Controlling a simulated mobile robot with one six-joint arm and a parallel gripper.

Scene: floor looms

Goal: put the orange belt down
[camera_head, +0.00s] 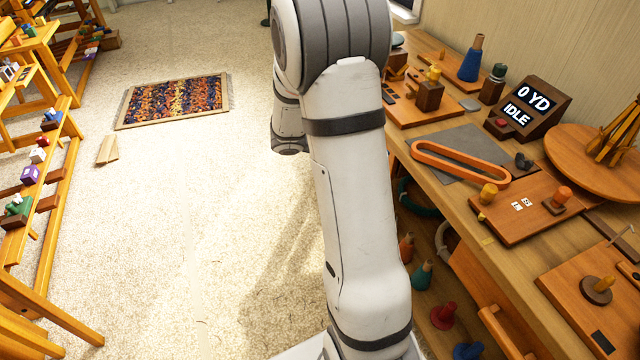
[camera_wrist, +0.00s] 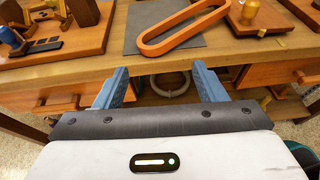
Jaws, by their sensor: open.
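The orange belt (camera_head: 460,163) is a long flat loop. It lies on the workbench, mostly over a dark grey mat (camera_head: 458,139), with its right end close to a wooden board. In the wrist view the belt (camera_wrist: 143,46) lies ahead of my gripper (camera_wrist: 161,80), running diagonally across the mat (camera_wrist: 150,14). My gripper is open, its two blue fingers apart at the bench's front edge with nothing between them. The belt is beyond the fingertips and apart from them. In the head view my arm hides the gripper.
Right of the mat, a board (camera_head: 525,222) carries pegs and white tiles. A display (camera_head: 526,105) reading "0 YD IDLE" and a round turntable (camera_head: 598,165) stand behind. Cones (camera_head: 422,274) and rings sit under the bench. Open carpet lies left, with a woven rug (camera_head: 175,99).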

